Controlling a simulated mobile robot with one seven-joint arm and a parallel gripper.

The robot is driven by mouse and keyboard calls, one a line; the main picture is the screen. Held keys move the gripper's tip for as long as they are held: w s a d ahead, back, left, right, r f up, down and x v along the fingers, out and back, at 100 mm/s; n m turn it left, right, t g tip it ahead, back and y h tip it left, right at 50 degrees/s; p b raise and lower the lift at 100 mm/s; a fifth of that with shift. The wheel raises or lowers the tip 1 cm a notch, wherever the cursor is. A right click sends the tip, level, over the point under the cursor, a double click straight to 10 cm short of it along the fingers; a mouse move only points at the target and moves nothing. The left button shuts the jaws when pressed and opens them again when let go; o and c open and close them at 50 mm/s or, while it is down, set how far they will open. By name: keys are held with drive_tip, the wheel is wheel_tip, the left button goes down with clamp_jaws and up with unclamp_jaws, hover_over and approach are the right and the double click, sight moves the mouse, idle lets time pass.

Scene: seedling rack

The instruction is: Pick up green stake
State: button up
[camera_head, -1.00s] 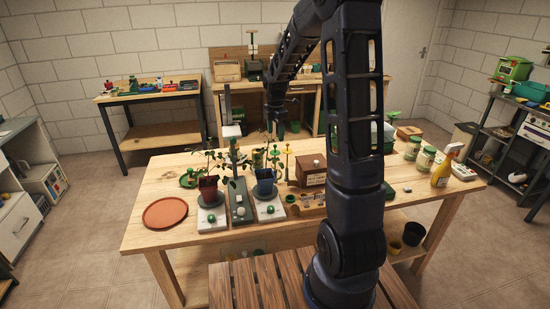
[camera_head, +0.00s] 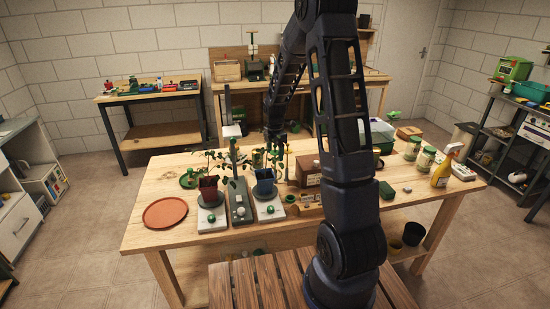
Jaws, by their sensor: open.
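My gripper (camera_head: 275,139) is open. It hangs pointing down over the middle of the wooden table, behind the blue pot (camera_head: 265,176). A thin green stake (camera_head: 274,157) stands upright just below it, small and partly covered by the gripper; I cannot tell whether the fingers touch it. A yellow stake (camera_head: 286,164) stands just to its right. Another green-topped post (camera_head: 234,160) rises at the grey board (camera_head: 239,202) between the two potted plants.
A red pot (camera_head: 208,188) with a plant stands left of the grey board. A wooden box (camera_head: 307,170) is close on the right. An orange saucer (camera_head: 165,213) lies at the left.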

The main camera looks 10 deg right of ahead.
drive_tip(key=shift+f, duration=0.9)
drive_tip(key=c, duration=1.1)
drive_tip(key=shift+o, duration=0.2)
